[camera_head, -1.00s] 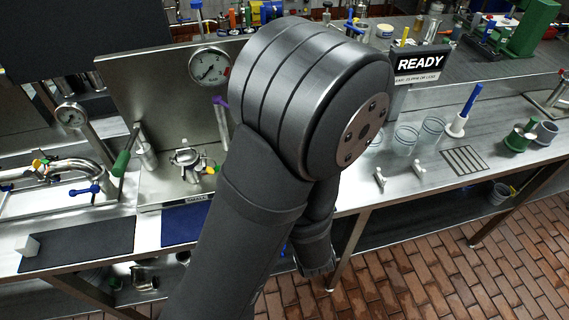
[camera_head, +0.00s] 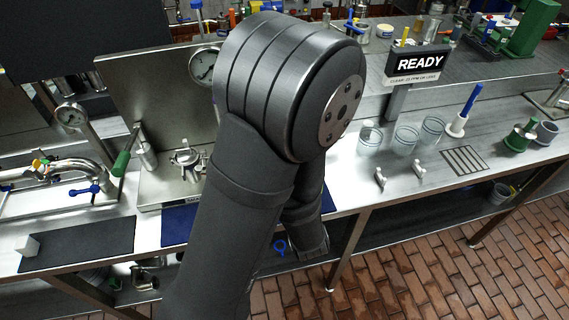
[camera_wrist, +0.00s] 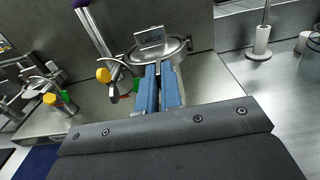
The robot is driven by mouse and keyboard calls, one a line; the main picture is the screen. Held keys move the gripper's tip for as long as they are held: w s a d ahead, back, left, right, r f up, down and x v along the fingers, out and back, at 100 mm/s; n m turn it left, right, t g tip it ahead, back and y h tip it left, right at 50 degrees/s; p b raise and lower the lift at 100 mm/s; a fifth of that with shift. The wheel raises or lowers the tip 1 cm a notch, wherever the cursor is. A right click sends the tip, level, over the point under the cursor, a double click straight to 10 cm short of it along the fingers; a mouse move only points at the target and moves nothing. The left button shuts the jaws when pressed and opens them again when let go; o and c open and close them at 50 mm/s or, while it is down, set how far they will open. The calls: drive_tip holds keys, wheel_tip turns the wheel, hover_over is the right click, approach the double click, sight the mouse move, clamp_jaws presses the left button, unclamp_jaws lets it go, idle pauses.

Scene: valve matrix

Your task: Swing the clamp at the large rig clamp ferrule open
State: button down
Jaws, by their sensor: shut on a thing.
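The large rig ferrule, a round steel fitting (camera_wrist: 172,50) with a tag reading LARGE (camera_wrist: 150,37), is in the wrist view's upper middle. Its clamp seems to lie around it, but its near part is hidden by my fingers. My gripper (camera_wrist: 158,70) has two blue fingers at the ferrule's near edge, closed on a thin part that seems to be the clamp (camera_wrist: 140,57); a narrow gap shows between them. The clamp's swing position cannot be told. In the head view my arm hides the gripper and this fitting.
Left of the fingers are a purple-topped rod (camera_wrist: 90,28) and yellow knobs (camera_wrist: 103,75). Another steel fitting (camera_head: 188,160) stands on the bench. A pressure gauge (camera_head: 203,66) is partly behind my arm. Clear cups (camera_head: 407,138) and white pegs (camera_head: 381,178) are to the right.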

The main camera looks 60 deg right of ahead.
drive_tip(key=shift+s, duration=0.1)
drive_tip(key=s+d+n+t+y, duration=0.4)
drive_tip(key=s+n+y, duration=0.1)
drive_tip(key=y, duration=0.2)
drive_tip(key=shift+n+y, duration=0.3)
idle(0.4)
drive_tip(key=shift+s+d+r, duration=0.1)
drive_tip(key=shift+s+d, duration=0.05)
drive_tip(key=c, duration=1.6)
unclamp_jaws()
drive_tip(key=shift+d, duration=0.1)
